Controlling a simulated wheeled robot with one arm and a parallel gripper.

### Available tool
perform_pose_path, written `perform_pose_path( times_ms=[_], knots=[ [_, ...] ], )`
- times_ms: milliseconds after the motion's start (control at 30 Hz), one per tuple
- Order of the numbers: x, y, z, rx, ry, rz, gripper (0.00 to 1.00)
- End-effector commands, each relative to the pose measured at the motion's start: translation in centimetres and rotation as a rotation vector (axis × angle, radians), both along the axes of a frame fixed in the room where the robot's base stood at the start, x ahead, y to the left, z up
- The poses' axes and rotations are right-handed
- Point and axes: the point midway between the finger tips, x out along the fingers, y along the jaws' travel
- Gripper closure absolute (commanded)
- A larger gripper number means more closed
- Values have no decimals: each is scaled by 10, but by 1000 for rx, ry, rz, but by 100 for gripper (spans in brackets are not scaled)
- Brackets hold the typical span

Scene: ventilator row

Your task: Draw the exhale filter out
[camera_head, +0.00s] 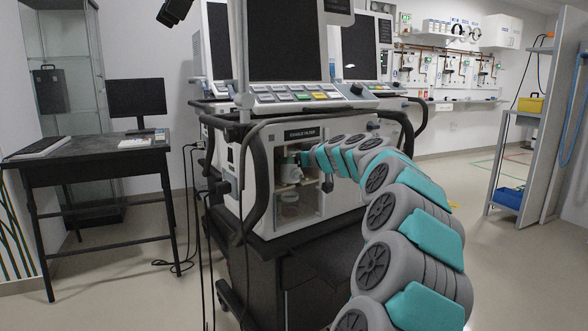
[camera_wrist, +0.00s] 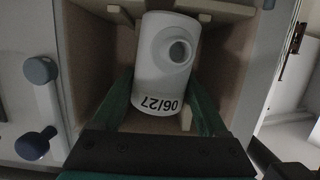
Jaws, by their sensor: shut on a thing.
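The exhale filter (camera_wrist: 158,80) is a white cylinder with a round side port and the marking 06/27. In the wrist view it is inside a beige-walled compartment (camera_wrist: 90,48) of the ventilator. My gripper (camera_wrist: 163,88) has its green fingers on either side of the filter and is shut on it. In the head view my arm reaches into the open front bay of the ventilator (camera_head: 345,205), below the panel marked EXHALE FILTER (camera_head: 301,133). The filter shows only in small part there. The filter's far end is hidden.
A black handle rail (camera_head: 262,175) curves beside the bay. A clear jar (camera_head: 290,208) sits below. Open floor lies to the right.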

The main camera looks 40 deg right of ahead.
Motion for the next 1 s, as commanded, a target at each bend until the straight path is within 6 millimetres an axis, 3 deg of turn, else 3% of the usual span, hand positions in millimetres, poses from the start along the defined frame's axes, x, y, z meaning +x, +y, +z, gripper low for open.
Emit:
perform_pose_path(
  times_ms=[100, 467, 567, 600, 667, 1000],
  knots=[
    [1, 3, 10, -2, -9, 4, 88],
    [-1, 3, 16, -4, -18, 0, 88],
    [-6, 3, 17, -5, -19, 0, 88],
    [-9, 3, 17, -4, -20, 0, 98],
    [-13, 3, 17, -3, -21, -1, 100],
    [-36, 4, 18, -4, -22, -1, 100]
  ],
)
